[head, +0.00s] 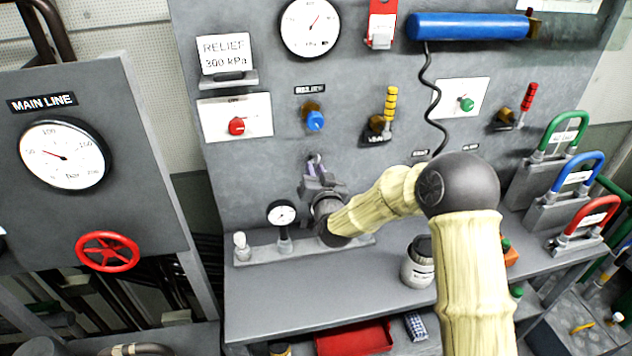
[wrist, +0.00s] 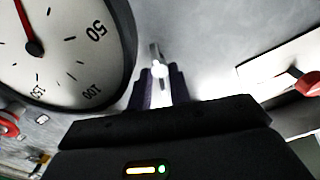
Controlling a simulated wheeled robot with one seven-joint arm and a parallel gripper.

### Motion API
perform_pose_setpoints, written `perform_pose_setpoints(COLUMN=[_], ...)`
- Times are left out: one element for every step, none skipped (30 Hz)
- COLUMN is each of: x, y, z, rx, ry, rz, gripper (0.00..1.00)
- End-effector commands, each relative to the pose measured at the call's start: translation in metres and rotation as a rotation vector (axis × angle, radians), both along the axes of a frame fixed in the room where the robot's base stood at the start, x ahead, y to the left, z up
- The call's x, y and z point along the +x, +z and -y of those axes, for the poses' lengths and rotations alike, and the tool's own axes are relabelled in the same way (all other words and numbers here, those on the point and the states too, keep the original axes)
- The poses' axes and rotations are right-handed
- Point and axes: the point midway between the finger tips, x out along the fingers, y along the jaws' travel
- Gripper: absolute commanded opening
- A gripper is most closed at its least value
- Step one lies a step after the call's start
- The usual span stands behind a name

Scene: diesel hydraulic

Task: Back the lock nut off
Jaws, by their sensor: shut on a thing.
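My gripper (head: 316,170) is at the grey panel (head: 270,165), below the blue knob (head: 315,121) with a brass collar (head: 311,107). In the wrist view my two dark fingers (wrist: 159,85) are closed around a small pale metal piece (wrist: 158,69). A thin metal stem rises from it. I cannot tell from its shape whether this piece is the lock nut. The fingers hide most of it in the head view.
A small gauge (head: 281,212) stands on the bench left of my wrist. A grey canister (head: 418,265) stands close to my forearm. A red knob (head: 237,126) on a white plate and a yellow-handled valve (head: 390,103) flank the blue knob. A dial (wrist: 62,48) looms at the wrist view's left.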

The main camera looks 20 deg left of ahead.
Motion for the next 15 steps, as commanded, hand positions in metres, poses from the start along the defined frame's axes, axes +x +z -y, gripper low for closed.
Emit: perform_pose_setpoints(x=[-0.0008, -0.0008, -0.0009, -0.0008, -0.0007, -0.0005, -0.0004, -0.0004, -0.0004, -0.0004, -0.0004, -0.0004, -0.0005, -0.0005, -0.0005], y=[-0.0065, -0.0065, -0.0062, -0.0059, -0.0056, -0.0054, -0.0052, -0.0052, -0.0051, -0.0050, -0.0050, -0.0048, -0.0048, -0.0048, -0.0048], z=[0.0005, 0.0003, 0.0002, 0.0004, 0.0006, 0.0008, 0.0010, 0.0010, 0.0010, 0.0011, 0.0011, 0.0010, 0.0011, 0.0011, 0.0011], rx=[-0.023, -0.034, -0.047, -0.056, -0.063, -0.071, -0.077, -0.081, -0.086, -0.087, -0.090, -0.091, -0.091, -0.091, -0.091], ry=[0.001, 0.001, 0.000, 0.001, 0.001, 0.000, 0.000, 0.000, 0.000, 0.000, 0.000, 0.000, 0.000, 0.000, 0.000], rz=[0.006, 0.013, 0.020, 0.025, 0.029, 0.033, 0.036, 0.038, 0.040, 0.041, 0.041, 0.042, 0.042, 0.042, 0.041], gripper=[0.00, 0.00, 0.00, 0.00, 0.00, 0.00, 0.00, 0.00, 0.00, 0.00, 0.00, 0.00, 0.00, 0.00, 0.00])
